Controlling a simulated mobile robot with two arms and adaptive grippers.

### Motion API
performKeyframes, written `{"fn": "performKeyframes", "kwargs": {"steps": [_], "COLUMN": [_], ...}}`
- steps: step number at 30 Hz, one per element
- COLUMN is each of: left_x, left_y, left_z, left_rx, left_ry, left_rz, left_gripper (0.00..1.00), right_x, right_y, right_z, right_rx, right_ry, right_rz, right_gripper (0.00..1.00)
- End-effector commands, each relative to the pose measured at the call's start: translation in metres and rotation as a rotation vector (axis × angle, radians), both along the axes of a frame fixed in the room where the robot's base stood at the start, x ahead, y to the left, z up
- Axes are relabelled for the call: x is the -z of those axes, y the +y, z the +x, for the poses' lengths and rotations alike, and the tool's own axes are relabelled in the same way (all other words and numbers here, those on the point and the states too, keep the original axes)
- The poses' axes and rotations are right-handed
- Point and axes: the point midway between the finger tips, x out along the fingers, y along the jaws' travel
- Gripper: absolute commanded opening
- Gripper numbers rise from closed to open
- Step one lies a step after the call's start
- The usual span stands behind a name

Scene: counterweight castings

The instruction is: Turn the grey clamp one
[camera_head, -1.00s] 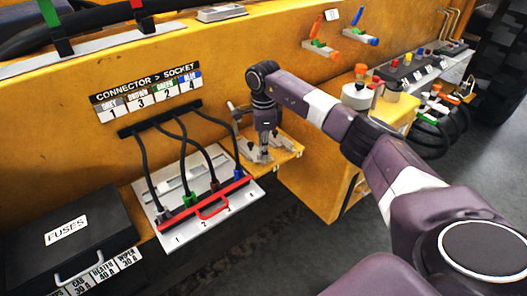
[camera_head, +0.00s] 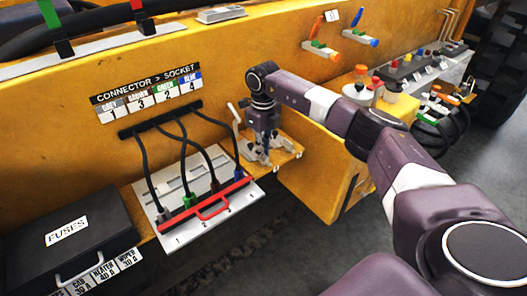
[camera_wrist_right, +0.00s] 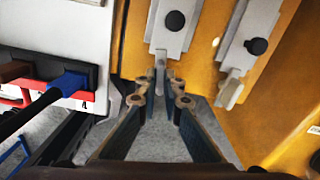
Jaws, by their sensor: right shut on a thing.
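Two grey clamps with black knobs sit on a yellow ledge in the right wrist view: a left one (camera_wrist_right: 188,36) and a right one (camera_wrist_right: 245,38). My right gripper (camera_wrist_right: 161,93) is shut on the lever (camera_wrist_right: 160,70) of the left clamp, its fingertips on either side of the narrow grey tab. In the head view my right gripper (camera_head: 265,153) points down at the small yellow ledge (camera_head: 290,148). Its wrist and fingers hide part of the clamps there. A pale handle (camera_head: 234,115) leans to the left beside the wrist. My left gripper is not in view.
A white socket board (camera_head: 245,192) with a red bar (camera_head: 190,214) and several dark cables lies left of the ledge. A black fuse box (camera_head: 70,235) stands farther left. A yellow block with bottles (camera_head: 360,90) and a control panel are at the right.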

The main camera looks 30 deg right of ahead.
Motion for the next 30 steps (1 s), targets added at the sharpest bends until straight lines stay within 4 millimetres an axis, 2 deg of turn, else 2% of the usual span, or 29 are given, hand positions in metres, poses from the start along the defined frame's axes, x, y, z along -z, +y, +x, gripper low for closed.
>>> {"fn": "performKeyframes", "kwargs": {"steps": [9,24,25,30], "left_x": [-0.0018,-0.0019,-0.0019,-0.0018], "left_y": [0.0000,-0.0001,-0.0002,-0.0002], "left_z": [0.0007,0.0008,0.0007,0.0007], "left_rx": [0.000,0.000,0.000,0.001], "left_ry": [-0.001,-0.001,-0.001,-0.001], "left_rz": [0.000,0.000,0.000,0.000], "left_gripper": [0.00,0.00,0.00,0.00], "right_x": [-0.0038,-0.0042,-0.0042,-0.0028], "right_y": [-0.0010,-0.0011,-0.0011,-0.0007], "right_z": [0.0028,0.0033,0.0034,0.0023], "right_rx": [0.108,0.124,0.124,0.123], "right_ry": [-0.009,-0.012,-0.012,-0.008], "right_rz": [0.000,0.001,0.001,0.001], "right_gripper": [0.00,0.00,0.09,0.25]}}
